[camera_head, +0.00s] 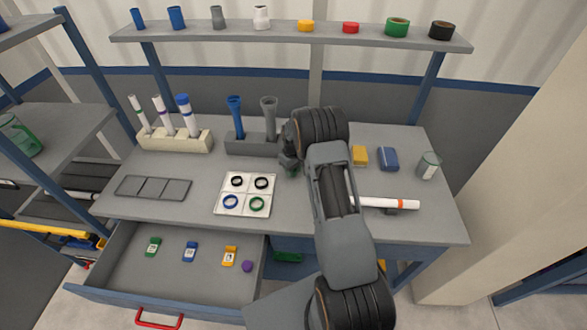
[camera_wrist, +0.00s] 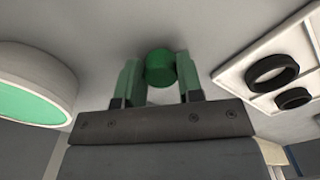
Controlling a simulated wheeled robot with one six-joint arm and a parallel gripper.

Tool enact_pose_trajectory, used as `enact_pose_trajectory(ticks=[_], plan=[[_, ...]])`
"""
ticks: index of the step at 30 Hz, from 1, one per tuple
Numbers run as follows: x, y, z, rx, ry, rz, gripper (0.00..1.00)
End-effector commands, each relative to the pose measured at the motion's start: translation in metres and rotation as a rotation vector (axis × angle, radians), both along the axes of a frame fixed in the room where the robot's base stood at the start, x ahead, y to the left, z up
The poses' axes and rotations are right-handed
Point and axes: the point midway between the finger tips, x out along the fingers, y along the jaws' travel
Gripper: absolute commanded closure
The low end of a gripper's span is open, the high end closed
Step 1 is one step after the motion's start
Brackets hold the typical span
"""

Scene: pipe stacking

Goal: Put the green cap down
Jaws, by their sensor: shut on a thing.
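The green cap (camera_wrist: 160,68) sits between the two fingertips of my gripper (camera_wrist: 158,80), which is shut on it. In the head view my gripper (camera_head: 290,163) is over the table, right of the white ring tray (camera_head: 218,207), and my arm hides much of it. A small bit of green shows beside it there. I cannot tell if the cap touches the table. The tray also shows at the right of the wrist view (camera_wrist: 228,78).
A grey block (camera_head: 250,147) with blue and grey tubes stands behind, left of my gripper. A large white round thing with a green face (camera_wrist: 35,85) is close on the left in the wrist view. A white tube (camera_head: 385,203) lies right of my arm. The drawer (camera_head: 120,270) is open.

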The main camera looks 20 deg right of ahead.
Motion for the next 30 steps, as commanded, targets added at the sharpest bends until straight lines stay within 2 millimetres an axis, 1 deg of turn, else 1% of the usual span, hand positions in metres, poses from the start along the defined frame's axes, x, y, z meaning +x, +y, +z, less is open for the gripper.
enact_pose_trajectory(ticks=[5, 9, 10, 18, 25, 29, 30], plan=[[0.0, 0.0, 0.0, 0.0, 0.0, 0.0, 0.88], [0.0, 0.0, -0.005, 0.0, 0.0, 0.0, 0.88], [0.0, 0.0, -0.004, 0.0, 0.0, 0.0, 0.65], [0.0, 0.0, -0.003, 0.0, 0.0, 0.0, 0.4], [0.0, 0.0, -0.002, 0.0, 0.0, 0.0, 0.4], [0.001, 0.0, 0.005, 0.0, -0.002, 0.0, 0.4], [0.001, 0.0, 0.01, -0.001, -0.004, 0.0, 0.4]])
